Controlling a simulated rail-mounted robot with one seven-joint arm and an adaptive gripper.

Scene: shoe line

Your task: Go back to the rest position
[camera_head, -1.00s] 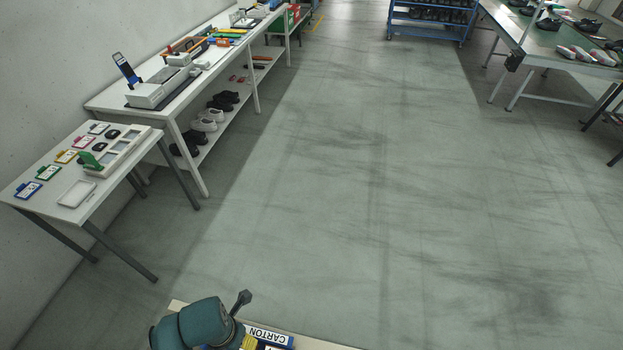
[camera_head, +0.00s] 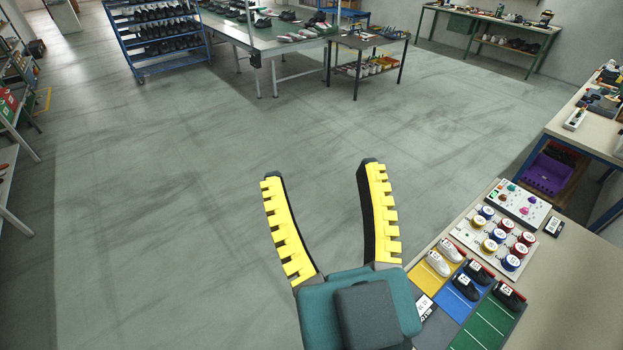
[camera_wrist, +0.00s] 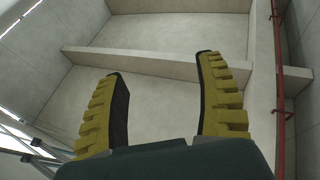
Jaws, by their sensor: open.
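My gripper (camera_head: 322,172) is in the lower middle of the head view, with its two yellow toothed fingers spread apart and nothing between them. It is raised and points away over the grey floor, to the left of the near table (camera_head: 574,285). In the wrist view my gripper (camera_wrist: 160,68) is also open and empty.
The near table holds coloured mats with shoes (camera_head: 461,288), a board of round pieces (camera_head: 495,243) and a panel (camera_head: 522,204). A blue shoe rack (camera_head: 160,35), a green-topped table (camera_head: 235,32) and a dark small table (camera_head: 368,40) stand farther back. The middle floor (camera_head: 190,180) is clear.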

